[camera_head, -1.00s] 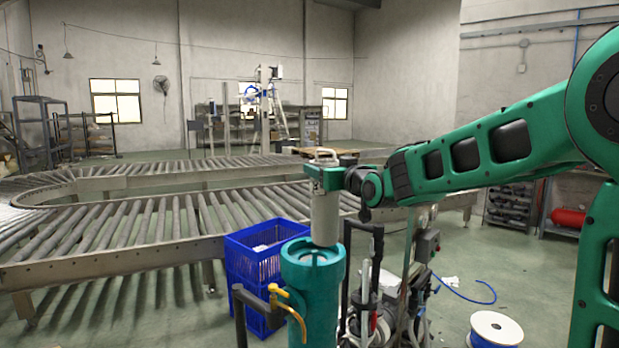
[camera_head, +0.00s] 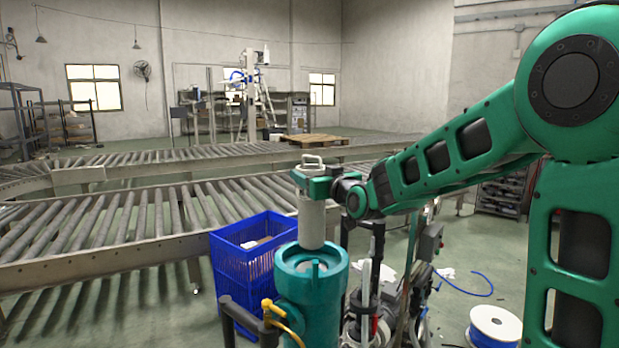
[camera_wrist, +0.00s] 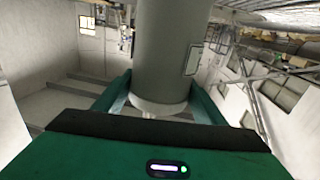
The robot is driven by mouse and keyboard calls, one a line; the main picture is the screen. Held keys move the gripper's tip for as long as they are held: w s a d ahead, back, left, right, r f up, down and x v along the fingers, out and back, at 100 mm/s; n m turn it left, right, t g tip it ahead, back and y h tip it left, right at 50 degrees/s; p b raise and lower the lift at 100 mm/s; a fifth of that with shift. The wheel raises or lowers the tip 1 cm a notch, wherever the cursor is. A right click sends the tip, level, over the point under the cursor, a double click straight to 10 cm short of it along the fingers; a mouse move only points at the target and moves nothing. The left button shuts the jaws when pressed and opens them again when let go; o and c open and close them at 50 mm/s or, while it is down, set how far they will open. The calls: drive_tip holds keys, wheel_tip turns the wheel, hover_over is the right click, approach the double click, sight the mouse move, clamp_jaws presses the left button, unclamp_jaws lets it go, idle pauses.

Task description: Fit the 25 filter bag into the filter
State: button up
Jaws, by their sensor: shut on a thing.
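The filter bag (camera_head: 311,222) is a pale grey cylinder with a handle on top, hanging upright. My gripper (camera_head: 312,178) is shut on it near its top; the bag also fills the middle of the wrist view (camera_wrist: 172,50) between the green fingers. The filter (camera_head: 310,300) is a teal upright cylinder with an open round top, below the bag. The bag's lower end shows over the far part of the filter's opening; I cannot tell whether it hangs above the opening or just behind it. Any number on the bag is not readable.
A blue crate (camera_head: 243,275) stands left of the filter. A yellow handle (camera_head: 278,318) sticks out at the filter's front left. Hoses and a pump frame (camera_head: 385,310) stand close on its right, with a white spool (camera_head: 495,326) farther right. Roller conveyors (camera_head: 120,225) run behind.

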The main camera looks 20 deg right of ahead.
drive_tip(key=shift+s, duration=0.1)
hover_over(312, 228)
drive_tip(key=w, duration=0.3)
drive_tip(key=shift+w+d+f, duration=0.1)
drive_tip(key=shift+d+f, duration=0.15)
drive_tip(key=shift+f, duration=1.2)
drive_tip(key=shift+d+f, duration=0.2)
drive_tip(key=shift+f, duration=1.2)
drive_tip(key=shift+f, duration=5.1)
